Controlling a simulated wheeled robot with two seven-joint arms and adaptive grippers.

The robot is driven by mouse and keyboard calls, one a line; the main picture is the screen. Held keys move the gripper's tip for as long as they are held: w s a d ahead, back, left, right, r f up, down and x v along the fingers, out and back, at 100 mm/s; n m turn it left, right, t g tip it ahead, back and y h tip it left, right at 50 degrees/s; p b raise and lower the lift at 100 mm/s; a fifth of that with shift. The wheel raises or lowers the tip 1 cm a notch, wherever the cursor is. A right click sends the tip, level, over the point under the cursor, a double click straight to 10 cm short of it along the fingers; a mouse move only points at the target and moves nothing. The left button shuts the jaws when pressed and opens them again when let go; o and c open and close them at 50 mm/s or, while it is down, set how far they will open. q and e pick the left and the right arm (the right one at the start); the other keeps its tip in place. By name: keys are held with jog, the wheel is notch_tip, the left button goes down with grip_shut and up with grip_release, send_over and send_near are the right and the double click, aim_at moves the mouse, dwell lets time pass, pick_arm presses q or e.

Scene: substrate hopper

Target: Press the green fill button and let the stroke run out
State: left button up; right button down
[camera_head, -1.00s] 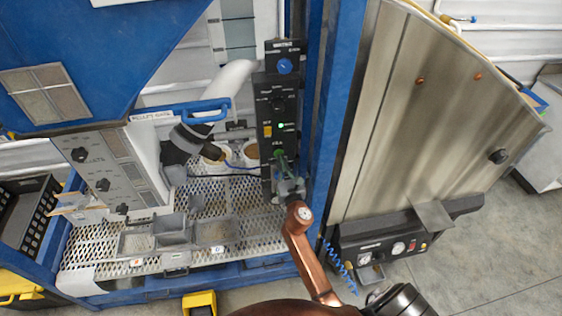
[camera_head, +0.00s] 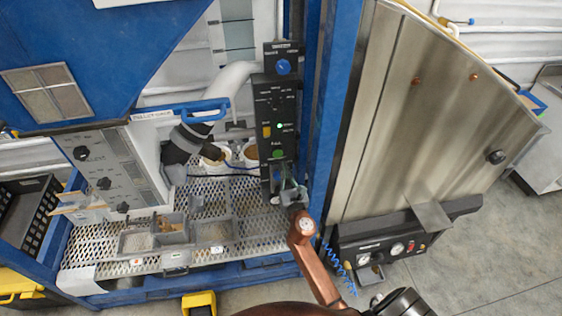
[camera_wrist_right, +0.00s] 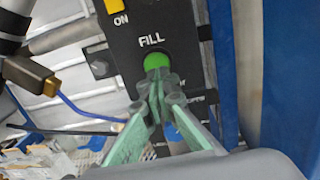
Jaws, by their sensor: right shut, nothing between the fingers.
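The green fill button (camera_head: 278,154) is on the black control panel (camera_head: 285,105). It also shows in the wrist view, as a round green button (camera_wrist_right: 156,60) under the word FILL. My right gripper (camera_head: 284,180) is shut and empty, just below the button in the head view. In the wrist view its fingertips (camera_wrist_right: 158,78) overlap the button's lower edge. I cannot tell from that view whether they touch it; the head view suggests a small gap. A grey bin (camera_head: 172,238) on the perforated deck holds brown material. My left gripper is not in view.
A yellow button (camera_wrist_right: 115,6) sits above the green one, and a blue knob (camera_head: 284,67) tops the panel. A blue post (camera_head: 326,130) stands close to the right of my gripper. A steel panel (camera_head: 425,120) is farther right.

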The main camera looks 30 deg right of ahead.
jog(key=v, duration=0.8)
jog(key=shift+a+f, duration=0.2)
jog(key=shift+f, duration=0.05)
jog(key=s+a+f+m+g+y, duration=0.1)
jog(key=s+f+m+g, duration=0.3)
jog(key=f, duration=1)
jog(key=s+f+m+g+y, duration=0.15)
jog(key=s+f+m, duration=0.3)
jog(key=f, duration=0.95)
jog(key=s+a+f+m+g+y, duration=0.1)
jog(key=s+f+m+g, duration=0.3)
jog(key=f, duration=1)
jog(key=s+f+m+g, duration=0.2)
jog(key=s+f+m, duration=0.4)
jog(key=s, duration=0.7)
jog(key=s+f+m+g+y, duration=0.1)
jog(key=s+f+m+g, duration=0.2)
jog(key=s+f+m, duration=0.3)
jog(key=s+f+m+g+y, duration=0.1)
jog(key=s+f+m, duration=0.5)
jog(key=s+f, duration=0.6)
jog(key=s+g, duration=0.1)
jog(key=s, duration=0.8)
jog(key=shift+s+a+f, duration=0.15)
jog(key=shift+s+a, duration=0.15)
jog(key=shift+s, duration=0.05)
jog(key=shift+m, duration=0.25)
